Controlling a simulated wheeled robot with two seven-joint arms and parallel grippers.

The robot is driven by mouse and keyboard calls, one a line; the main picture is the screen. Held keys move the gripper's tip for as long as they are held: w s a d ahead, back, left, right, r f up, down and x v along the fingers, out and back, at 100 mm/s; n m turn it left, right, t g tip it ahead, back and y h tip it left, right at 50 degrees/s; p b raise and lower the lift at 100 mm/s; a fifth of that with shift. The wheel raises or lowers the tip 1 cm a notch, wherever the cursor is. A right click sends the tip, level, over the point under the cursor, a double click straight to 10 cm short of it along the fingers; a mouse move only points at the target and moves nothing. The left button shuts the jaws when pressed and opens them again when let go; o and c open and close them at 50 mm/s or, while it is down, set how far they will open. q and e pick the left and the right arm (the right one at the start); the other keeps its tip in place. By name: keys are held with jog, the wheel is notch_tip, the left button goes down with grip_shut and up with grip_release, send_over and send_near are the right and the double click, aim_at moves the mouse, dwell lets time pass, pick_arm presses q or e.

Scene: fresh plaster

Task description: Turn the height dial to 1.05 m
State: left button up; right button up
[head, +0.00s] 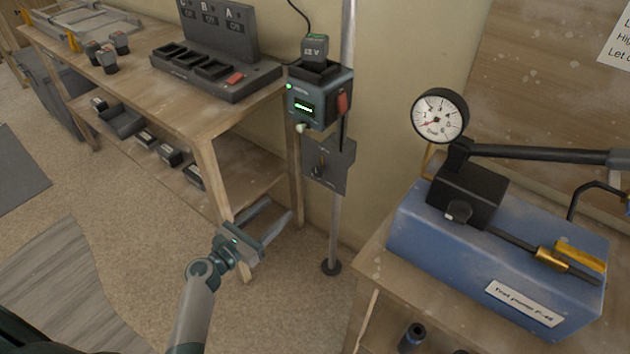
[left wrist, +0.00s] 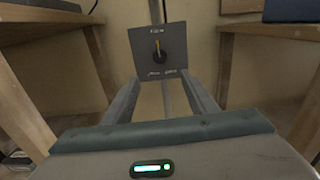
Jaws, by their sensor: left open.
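A dark grey plate with a small dial (head: 319,167) is on the upright metal pole (head: 336,215), below a boxed device. In the left wrist view the plate (left wrist: 174,42) faces me, with the dial's dark round knob (left wrist: 159,56) and an orange pointer directed up. The lettering above and below the knob is too small to read. My left gripper (head: 279,208) is open and empty, below and left of the plate in the head view. In the left wrist view its two fingers point toward the plate, one to each side, apart from the knob. My right gripper is not in view.
The device (head: 321,98) on the pole has a green display, a red switch and a 12 V battery (head: 315,47). A wooden workbench (head: 165,95) with a charger rack (head: 217,75) stands left. A blue test pump (head: 440,240) with a gauge sits on the right bench.

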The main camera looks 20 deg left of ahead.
aim_at(316, 174)
pick_arm(q)
jog(key=shift+w, duration=0.1)
jog(key=p+x, duration=0.1)
jog(key=x, duration=1.6)
jog(key=shift+w+f, duration=0.1)
jog(key=c, duration=1.1)
